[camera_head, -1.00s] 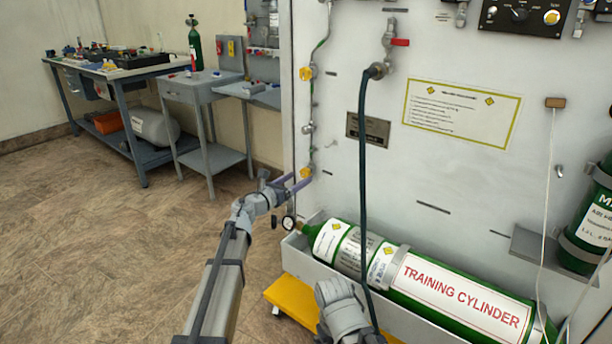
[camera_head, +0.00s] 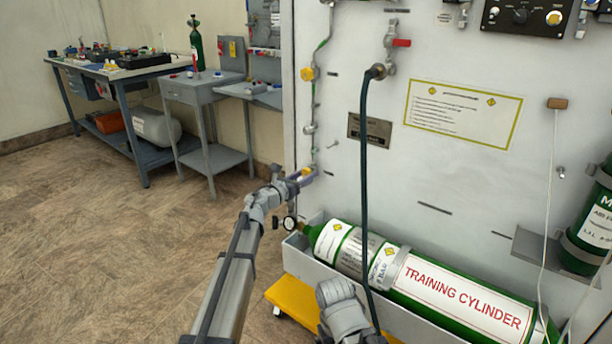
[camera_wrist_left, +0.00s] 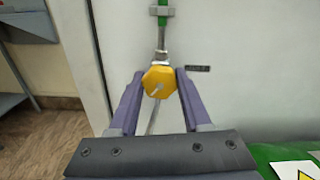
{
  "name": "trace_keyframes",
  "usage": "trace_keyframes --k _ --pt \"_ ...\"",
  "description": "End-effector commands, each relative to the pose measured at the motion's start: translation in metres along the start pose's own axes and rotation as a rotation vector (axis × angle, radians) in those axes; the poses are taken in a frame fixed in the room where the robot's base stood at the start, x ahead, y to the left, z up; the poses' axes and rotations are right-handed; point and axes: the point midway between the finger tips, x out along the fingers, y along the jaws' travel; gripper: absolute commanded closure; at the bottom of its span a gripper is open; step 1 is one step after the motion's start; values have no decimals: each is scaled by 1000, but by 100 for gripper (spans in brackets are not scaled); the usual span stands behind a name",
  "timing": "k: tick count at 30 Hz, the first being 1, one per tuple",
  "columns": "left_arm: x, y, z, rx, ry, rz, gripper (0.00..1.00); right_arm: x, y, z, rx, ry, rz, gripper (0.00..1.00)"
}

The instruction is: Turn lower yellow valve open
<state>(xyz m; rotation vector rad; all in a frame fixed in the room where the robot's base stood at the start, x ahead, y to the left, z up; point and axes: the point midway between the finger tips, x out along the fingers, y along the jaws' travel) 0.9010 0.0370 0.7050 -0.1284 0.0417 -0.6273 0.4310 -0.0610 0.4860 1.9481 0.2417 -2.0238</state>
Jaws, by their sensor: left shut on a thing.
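The lower yellow valve (camera_wrist_left: 159,82) is an eight-sided knob on a thin vertical pipe on the white panel. In the left wrist view it sits between the tips of my left gripper (camera_wrist_left: 158,84), which is shut on it. The upper yellow valve (camera_head: 307,74) is on the same pipe, higher up. Part of my right arm shows at the bottom middle of the head view, but I cannot make out its fingertips.
A green training cylinder (camera_head: 460,296) lies in a grey tray below the valve, with a pressure gauge (camera_head: 289,222) at its left end. A dark hose (camera_head: 364,190) hangs down the panel. Workbenches stand at the back left; the floor at left is clear.

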Motion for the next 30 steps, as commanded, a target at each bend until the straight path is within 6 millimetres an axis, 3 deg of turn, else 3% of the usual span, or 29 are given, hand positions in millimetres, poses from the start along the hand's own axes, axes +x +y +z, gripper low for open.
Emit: trace_keyframes --k 1,8,27,28,30 --pt "0 0 0 0 0 0 75 0 0 0 0 0 0 7" --pt "0 0 0 0 0 0 100 0 0 0 0 0 0 7" --pt "0 0 0 -125 0 0 100 0 0 0 0 0 0 7" --pt "0 0 0 -125 0 0 48 0 0 0 0 0 0 7" --pt "0 0 0 -124 0 0 40 0 0 0 0 0 0 7"
